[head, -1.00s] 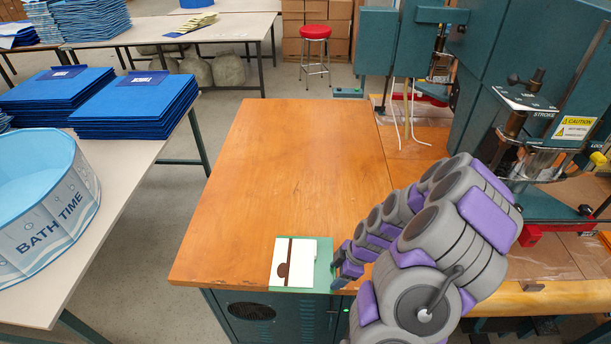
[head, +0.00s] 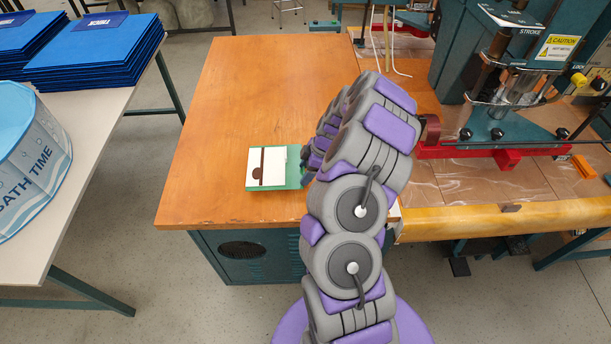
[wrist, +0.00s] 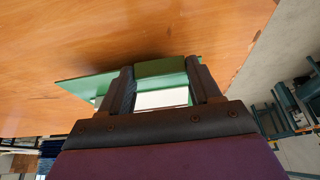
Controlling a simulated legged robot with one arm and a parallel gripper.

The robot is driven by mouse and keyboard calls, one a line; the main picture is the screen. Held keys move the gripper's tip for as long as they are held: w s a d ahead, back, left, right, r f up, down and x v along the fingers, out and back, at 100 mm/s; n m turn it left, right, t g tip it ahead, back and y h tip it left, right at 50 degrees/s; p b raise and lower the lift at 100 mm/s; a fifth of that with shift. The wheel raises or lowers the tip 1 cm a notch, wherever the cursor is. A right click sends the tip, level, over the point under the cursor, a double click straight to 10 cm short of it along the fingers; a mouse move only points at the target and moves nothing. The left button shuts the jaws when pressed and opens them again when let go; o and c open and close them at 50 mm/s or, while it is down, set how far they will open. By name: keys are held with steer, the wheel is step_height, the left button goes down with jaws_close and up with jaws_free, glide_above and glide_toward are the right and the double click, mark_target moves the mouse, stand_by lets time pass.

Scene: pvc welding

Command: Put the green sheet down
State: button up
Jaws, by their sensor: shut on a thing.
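The green sheet (head: 292,172) is over the front part of the wooden table (head: 250,90) in the head view. A white panel with a brown stripe and a brown round mark covers most of its top. My gripper (head: 308,160) is at the sheet's right edge, partly hidden behind my arm. In the wrist view, the fingers of my gripper (wrist: 163,82) are shut on the green sheet (wrist: 90,86), close to the wood. I cannot tell whether the sheet rests flat on the table or is slightly above it.
A teal welding machine (head: 500,70) with a red base stands right of the table. Blue folded stacks (head: 95,50) and a round "BATH TIME" tub (head: 40,160) are on a pale table at left. The wooden top behind the sheet is clear.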

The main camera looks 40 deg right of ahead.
steer(key=shift+w+d, duration=0.3)
steer(key=shift+w, duration=0.05)
steer(key=shift+w+d+f, duration=0.15)
steer(key=shift+f, duration=0.1)
step_height(320, 180, down, 3)
steer(key=shift+d+f+b, duration=0.1)
steer(key=shift+f+b, duration=0.1)
steer(key=shift+b, duration=0.45)
steer(key=shift+r, duration=0.15)
steer(key=o, duration=1.2)
steer(key=shift+a, duration=0.2)
steer(key=shift+o, duration=1)
steer(key=shift+d, duration=0.1)
